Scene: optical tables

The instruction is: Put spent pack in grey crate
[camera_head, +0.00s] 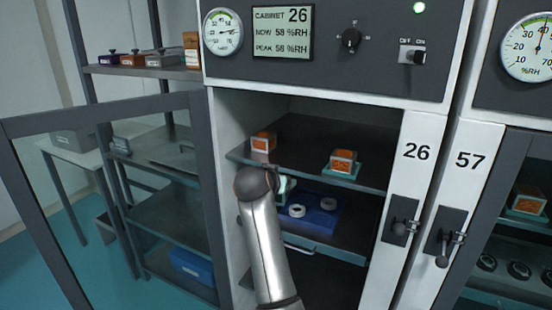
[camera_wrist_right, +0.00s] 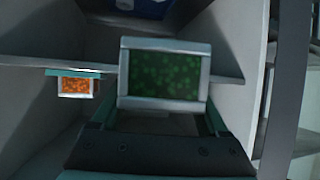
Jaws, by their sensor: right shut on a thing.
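A pack with dark green beads in a pale frame (camera_wrist_right: 165,75) fills the middle of the right wrist view. My right gripper (camera_wrist_right: 165,118) is shut on it. In the head view my right arm reaches into open cabinet 26, and its wrist hides most of the gripper (camera_head: 281,186) and the held pack. One orange pack (camera_head: 343,160) sits on a teal mat on the upper shelf; it also shows in the right wrist view (camera_wrist_right: 76,86). Another orange pack (camera_head: 263,142) is to its left. A grey box (camera_head: 72,143), possibly the crate, stands on a white table behind the glass door. My left gripper is out of view.
The cabinet's open glass door (camera_head: 110,200) stands at the left, its frame beside my arm. Below the shelf (camera_head: 310,145) is a blue tray (camera_head: 322,222) with white round pieces. The white side post (camera_head: 405,190) bounds the opening at right. A rack (camera_head: 160,205) stands behind the door.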

